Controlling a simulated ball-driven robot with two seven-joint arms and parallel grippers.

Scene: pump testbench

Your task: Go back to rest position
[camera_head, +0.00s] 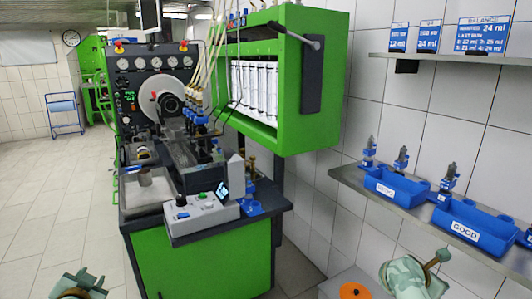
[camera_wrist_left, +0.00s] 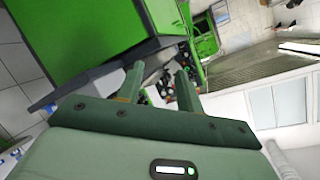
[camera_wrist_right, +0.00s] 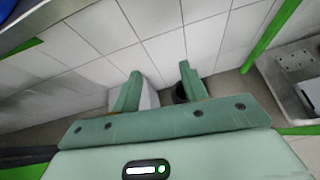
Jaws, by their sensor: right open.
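My left gripper (camera_wrist_left: 158,82) shows in the left wrist view with its two green fingers apart and nothing between them. In the head view, part of my left gripper (camera_head: 80,284) shows at the bottom left, over the floor and apart from the bench. My right gripper (camera_wrist_right: 160,84) has its fingers apart and empty in the right wrist view, with tiled wall behind. In the head view, green parts of my right arm show at the bottom right, in front of the lower shelf. Neither gripper touches anything.
The green pump testbench (camera_head: 200,255) stands at centre, with a control box (camera_head: 203,217) on its front edge. A green cabinet (camera_head: 300,135) overhangs it. The right wall's lower shelf (camera_head: 345,178) holds blue bins, one marked GOOD (camera_head: 470,229). Floor (camera_head: 60,190) at left is clear.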

